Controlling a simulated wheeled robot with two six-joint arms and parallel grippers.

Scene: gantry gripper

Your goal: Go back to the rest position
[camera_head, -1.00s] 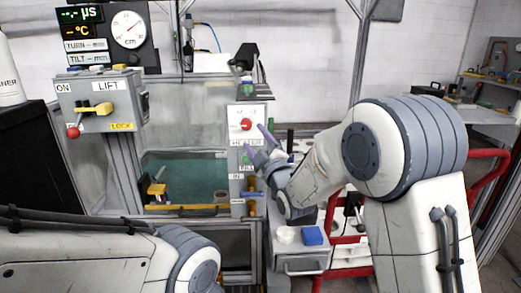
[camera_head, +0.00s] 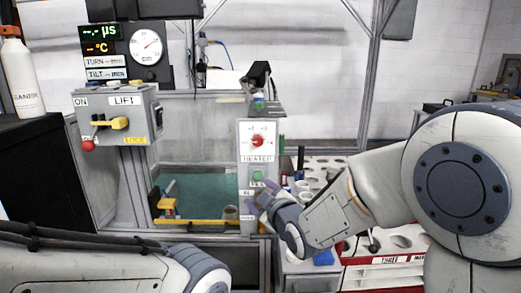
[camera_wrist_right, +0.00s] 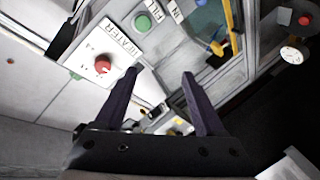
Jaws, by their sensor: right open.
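My right gripper (camera_head: 264,190) is in front of the lower part of the heater panel (camera_head: 244,150), below its red knob (camera_head: 257,141) and close to the green button (camera_head: 257,174). In the right wrist view the two dark fingers of this gripper (camera_wrist_right: 160,73) stand apart with nothing between them. The red knob (camera_wrist_right: 103,64) and green button (camera_wrist_right: 143,23) lie beyond the fingertips there. My left arm (camera_head: 90,265) crosses the bottom left of the head view, and its gripper is out of frame.
A lift box (camera_head: 122,112) with a yellow lever and red knob stands at the left. A tank with teal water (camera_head: 205,192) is behind the front rail. A white rack with round holes (camera_head: 325,172) stands right of the panel, partly behind my right arm.

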